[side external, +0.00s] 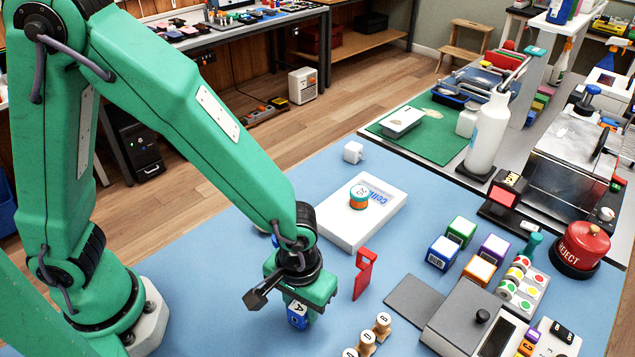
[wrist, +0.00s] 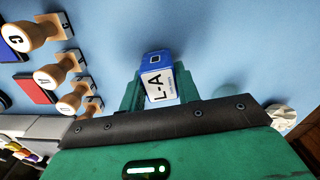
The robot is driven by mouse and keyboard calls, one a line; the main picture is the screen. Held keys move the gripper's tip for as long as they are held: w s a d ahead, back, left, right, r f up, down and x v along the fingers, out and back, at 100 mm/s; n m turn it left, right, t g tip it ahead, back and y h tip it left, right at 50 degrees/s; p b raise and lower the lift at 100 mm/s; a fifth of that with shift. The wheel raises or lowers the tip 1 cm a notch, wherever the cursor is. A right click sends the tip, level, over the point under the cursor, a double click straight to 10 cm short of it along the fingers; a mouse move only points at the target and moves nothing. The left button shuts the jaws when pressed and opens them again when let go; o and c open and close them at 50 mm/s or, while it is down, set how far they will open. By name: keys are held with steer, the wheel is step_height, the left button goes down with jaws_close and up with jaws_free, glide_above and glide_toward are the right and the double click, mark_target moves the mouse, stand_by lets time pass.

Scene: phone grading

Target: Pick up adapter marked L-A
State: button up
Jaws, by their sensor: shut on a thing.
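The adapter marked L-A (wrist: 158,80) is a small blue block with a white label, seen at the middle of the wrist view. My green gripper (wrist: 155,95) is shut on it, with a jaw on each side. In the side external view the blue adapter (side external: 297,313) shows below my gripper (side external: 300,305), with part of its white label facing the camera. The jaws cover part of its sides. I cannot tell whether it touches the blue mat.
Wooden-handled stamps (side external: 383,325) stand close by, in front right. A red bracket (side external: 364,275) stands right of my gripper. A white box (side external: 345,225) with a roll on it lies behind. Coloured cubes (side external: 461,231) and a grey device (side external: 470,320) are farther right. The blue mat (side external: 220,300) is clear on the left.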

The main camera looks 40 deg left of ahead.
mark_target(301, 307)
steer(key=shift+r, duration=0.6)
steer(key=r, duration=0.2)
steer(key=shift+s+d+r, duration=0.15)
steer(key=shift+s+r, duration=0.1)
steer(key=shift+r, duration=0.15)
steer(key=s+d+r, duration=0.3)
steer(key=s+r, duration=0.3)
steer(key=s, duration=0.4)
steer(key=shift+s+d+r, duration=0.15)
steer(key=shift+s+r, duration=0.1)
steer(key=shift+s, duration=0.05)
steer(key=shift+r, duration=0.15)
